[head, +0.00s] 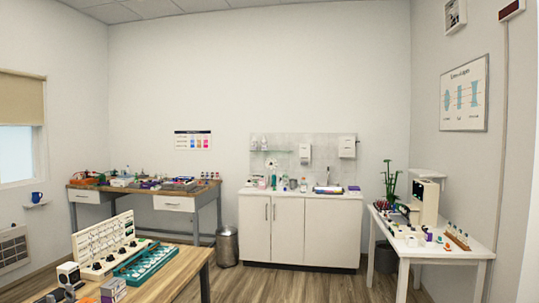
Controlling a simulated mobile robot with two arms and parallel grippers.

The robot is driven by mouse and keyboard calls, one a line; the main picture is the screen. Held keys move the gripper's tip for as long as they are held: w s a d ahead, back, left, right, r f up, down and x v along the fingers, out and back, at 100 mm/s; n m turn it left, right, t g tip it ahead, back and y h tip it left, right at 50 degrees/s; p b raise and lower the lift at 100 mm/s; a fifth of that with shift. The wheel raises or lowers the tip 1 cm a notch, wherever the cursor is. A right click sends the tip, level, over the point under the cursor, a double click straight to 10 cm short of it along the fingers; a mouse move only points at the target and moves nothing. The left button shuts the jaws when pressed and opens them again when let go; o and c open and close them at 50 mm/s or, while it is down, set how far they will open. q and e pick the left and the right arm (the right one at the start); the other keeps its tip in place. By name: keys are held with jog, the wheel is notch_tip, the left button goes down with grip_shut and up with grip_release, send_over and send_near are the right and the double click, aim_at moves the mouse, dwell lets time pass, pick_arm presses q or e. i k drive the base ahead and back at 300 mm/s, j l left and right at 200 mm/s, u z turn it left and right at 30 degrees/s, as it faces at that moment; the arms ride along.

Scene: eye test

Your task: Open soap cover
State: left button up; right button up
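No gripper of mine shows in the head view. A white wall box (305,153) hangs on the grey splash panel above the white cabinet at the back wall. It looks like a soap dispenser, but it is too small to be sure. A second white box (347,148) hangs to its right, higher up and wider. I cannot tell whether a cover on either box is open or shut. Several small bottles (303,184) stand on the cabinet top below.
A white cabinet (287,228) stands at the back wall, with a bin (227,246) at its left. A cluttered desk (174,203) is at back left, a wooden table (180,272) at front left, a white table (462,252) at right. The floor (290,284) between is clear.

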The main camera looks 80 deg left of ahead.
aim_at(304, 149)
jog(key=u, duration=2.55)
jog(key=i, duration=5.8)
jog(key=l+z, duration=0.05)
jog(key=l, duration=0.15)
